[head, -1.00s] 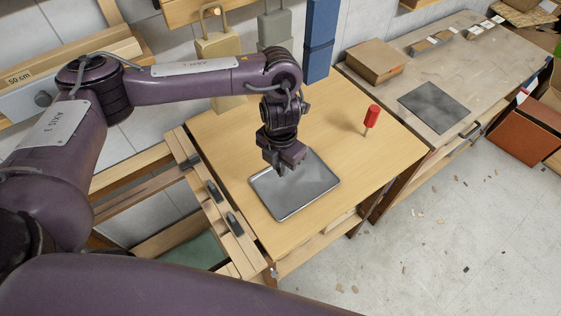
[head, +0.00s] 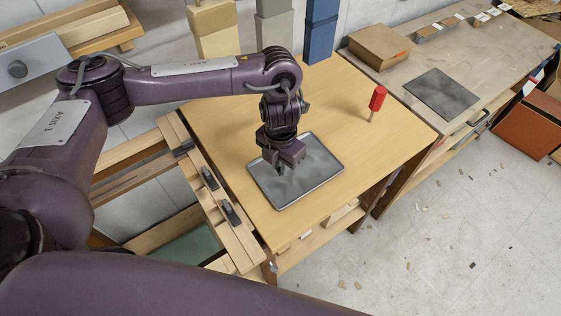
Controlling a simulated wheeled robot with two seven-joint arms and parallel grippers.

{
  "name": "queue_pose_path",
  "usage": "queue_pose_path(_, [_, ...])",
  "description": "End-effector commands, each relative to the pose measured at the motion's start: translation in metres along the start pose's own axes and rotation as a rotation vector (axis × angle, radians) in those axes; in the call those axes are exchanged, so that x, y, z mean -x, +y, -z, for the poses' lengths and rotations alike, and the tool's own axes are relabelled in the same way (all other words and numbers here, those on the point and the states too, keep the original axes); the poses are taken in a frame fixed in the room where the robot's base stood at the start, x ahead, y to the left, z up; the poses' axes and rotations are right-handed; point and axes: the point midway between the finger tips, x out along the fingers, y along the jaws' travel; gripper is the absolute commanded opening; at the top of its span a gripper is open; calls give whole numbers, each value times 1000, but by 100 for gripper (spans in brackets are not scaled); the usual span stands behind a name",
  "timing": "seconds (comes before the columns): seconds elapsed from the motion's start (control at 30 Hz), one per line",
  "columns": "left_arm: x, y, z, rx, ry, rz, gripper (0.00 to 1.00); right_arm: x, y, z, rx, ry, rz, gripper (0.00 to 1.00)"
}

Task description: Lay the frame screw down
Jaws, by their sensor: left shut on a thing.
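My left gripper (head: 281,168) points down over the grey metal tray (head: 316,184) on the wooden workbench (head: 349,102). Its fingertips are close above the tray's left part or touching it; I cannot tell which. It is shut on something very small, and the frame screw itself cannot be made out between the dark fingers. My right gripper is not in the picture.
A red-handled tool (head: 377,100) stands upright on the bench to the right of the tray. A second bench with a cardboard box (head: 379,46) and a dark mat (head: 441,93) stands at the right. Wooden clamp rails (head: 213,194) line the left edge. The bench's right part is mostly clear.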

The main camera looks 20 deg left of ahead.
Motion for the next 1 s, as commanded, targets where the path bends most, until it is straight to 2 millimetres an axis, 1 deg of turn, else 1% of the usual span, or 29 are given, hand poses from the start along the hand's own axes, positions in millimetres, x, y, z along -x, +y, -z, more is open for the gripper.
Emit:
queue_pose_path(0.23, [-2,0,0,0,0,0,0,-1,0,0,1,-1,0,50])
queue_pose_path(0.77, [-12,0,0,0,0,0,0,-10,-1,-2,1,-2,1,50])
queue_pose_path(0.8, [-12,0,0,0,0,0,16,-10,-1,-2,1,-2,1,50])
queue_pose_path(1.0, [-12,0,0,0,0,0,40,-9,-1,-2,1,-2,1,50])
